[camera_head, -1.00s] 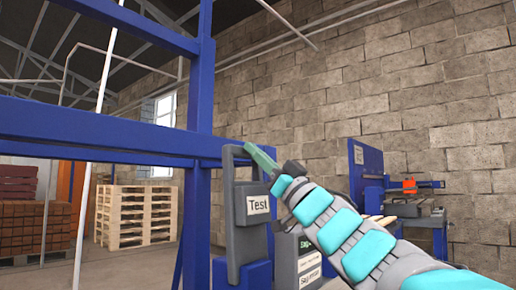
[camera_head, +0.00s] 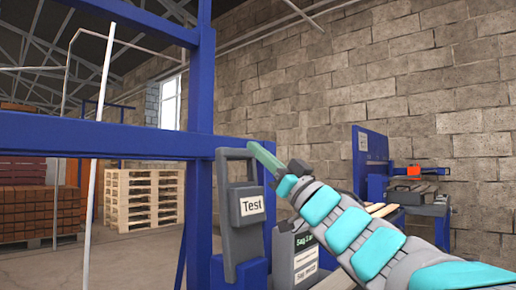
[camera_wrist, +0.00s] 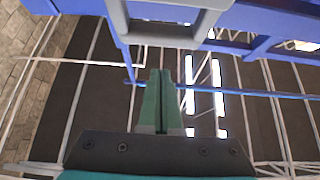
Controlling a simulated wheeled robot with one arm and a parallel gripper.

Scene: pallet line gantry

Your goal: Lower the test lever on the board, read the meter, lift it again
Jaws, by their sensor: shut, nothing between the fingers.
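The test lever (camera_head: 230,215) is a dark grey looped handle on the blue frame, with a white "Test" label (camera_head: 251,206) beside it. It stands upright. My gripper (camera_head: 252,146) has green fingers, shut and empty, with its tips at the upper right of the loop; I cannot tell if they touch it. In the wrist view the shut fingers (camera_wrist: 160,75) point toward a grey loop (camera_wrist: 175,34), apart from it in the picture. The meter (camera_head: 305,240), a grey box with green characters, is behind the lever, partly hidden by my arm; its reading is too small to make out.
A blue beam (camera_head: 90,136) and a blue post (camera_head: 199,90) stand close at the left. Wooden pallets (camera_head: 143,198) and brick stacks (camera_head: 40,200) are farther back. A machine with an orange part (camera_head: 428,171) stands at the right by the block wall.

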